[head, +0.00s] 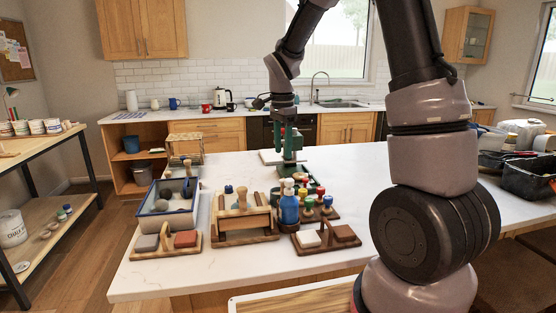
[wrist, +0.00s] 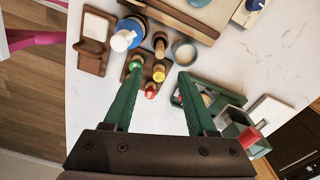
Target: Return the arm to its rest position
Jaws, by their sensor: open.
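My arm reaches over the white worktop from the right side of the head view, bent high, with its end pointing down. My gripper (wrist: 160,75) has green fingers spread apart in the wrist view, with nothing between them. In the head view, my gripper (head: 288,148) hangs above the back middle of the worktop, behind the stamp rack. A green holder (wrist: 215,95) lies below its right finger in the wrist view. The gap between fingers and holder is hard to judge.
The worktop (head: 350,190) carries a blue-grey tray (head: 150,222), a wooden tool rack (head: 245,237), a blue bottle (head: 289,208), a rack of coloured stamps (head: 322,216) and brown block holders (head: 326,241). A dark bin (head: 530,180) stands at the right. The worktop's middle right is clear.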

